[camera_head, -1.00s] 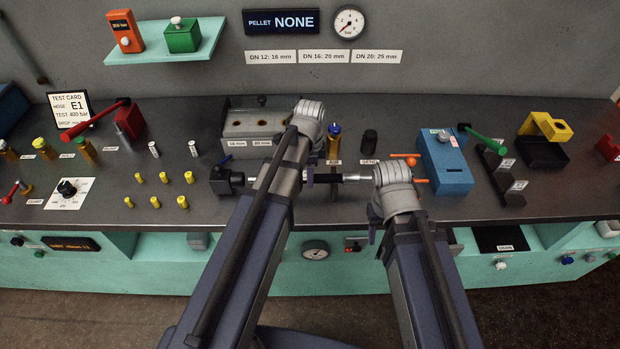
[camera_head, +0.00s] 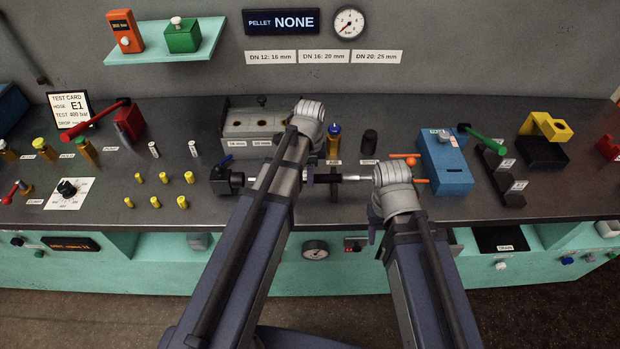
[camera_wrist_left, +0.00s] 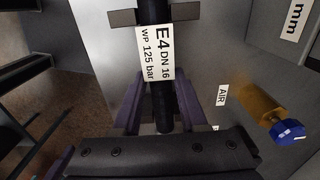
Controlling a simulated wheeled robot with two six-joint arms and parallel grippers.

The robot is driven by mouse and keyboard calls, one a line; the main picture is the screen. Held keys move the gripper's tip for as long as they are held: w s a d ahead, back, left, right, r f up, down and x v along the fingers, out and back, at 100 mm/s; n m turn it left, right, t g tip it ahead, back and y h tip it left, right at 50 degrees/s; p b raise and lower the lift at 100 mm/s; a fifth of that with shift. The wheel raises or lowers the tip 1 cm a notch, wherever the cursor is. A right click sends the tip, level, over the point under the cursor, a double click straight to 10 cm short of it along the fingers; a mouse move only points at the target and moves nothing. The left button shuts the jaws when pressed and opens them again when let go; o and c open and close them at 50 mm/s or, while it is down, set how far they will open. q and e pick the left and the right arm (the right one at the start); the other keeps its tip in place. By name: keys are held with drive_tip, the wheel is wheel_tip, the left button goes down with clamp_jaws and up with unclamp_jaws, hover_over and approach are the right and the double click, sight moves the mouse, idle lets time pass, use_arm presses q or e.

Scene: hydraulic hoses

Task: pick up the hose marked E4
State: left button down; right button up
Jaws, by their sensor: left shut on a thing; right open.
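The hose marked E4 (camera_wrist_left: 163,105) is black with a white label reading E4, DN 16, WP 125 bar in the left wrist view. In the head view, a dark hose with silver end fittings (camera_head: 355,177) lies level across the bench front, partly hidden by my left arm. My left gripper (camera_wrist_left: 158,103) is shut on the hose, one finger on each side, just below the label. It also shows in the head view (camera_head: 309,176), partly behind my arm. My right gripper (camera_head: 373,234) is open and mostly hidden by its wrist, near the bench's front edge.
A black clamp block (camera_head: 224,180) is left of the hose. A blue-topped brass AIR valve (camera_head: 333,142) stands behind it; a blue box (camera_head: 446,165) with orange parts beside it is to the right. The test card (camera_head: 70,110) reads E1. Small yellow fittings (camera_head: 164,178) stand at left.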

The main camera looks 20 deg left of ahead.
use_arm(q)
drive_tip(key=shift+r, duration=0.1)
wheel_tip(320, 180, up, 10)
drive_tip(key=p, duration=1)
